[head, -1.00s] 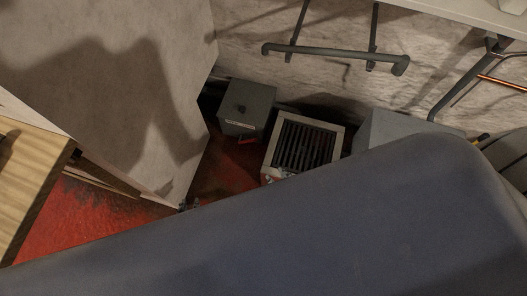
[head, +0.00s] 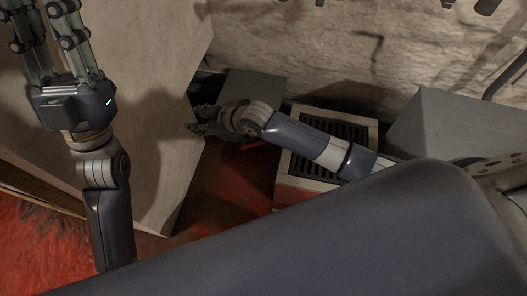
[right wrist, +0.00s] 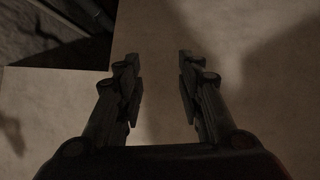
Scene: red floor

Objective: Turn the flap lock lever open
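I cannot make out a flap lock lever in either current view. A large pale panel (head: 150,150) fills the left of the head view. My right arm reaches across from the right, with its gripper (head: 197,126) at the panel's right edge. In the right wrist view this gripper (right wrist: 160,85) is open, with nothing between its fingers, and faces a plain pale surface (right wrist: 160,30). I cannot tell whether it touches it. My left gripper (head: 45,25) is raised in front of the panel at upper left. Its fingers are apart and empty as far as they show; their tips are cut off.
A dark grey box (head: 255,87) stands behind my right gripper. A slatted grille box (head: 370,130) lies partly under my right forearm. A larger grey box (head: 450,125) is at right. Red floor (head: 215,185) shows between panel and boxes. A rough wall (head: 320,50) closes the back.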

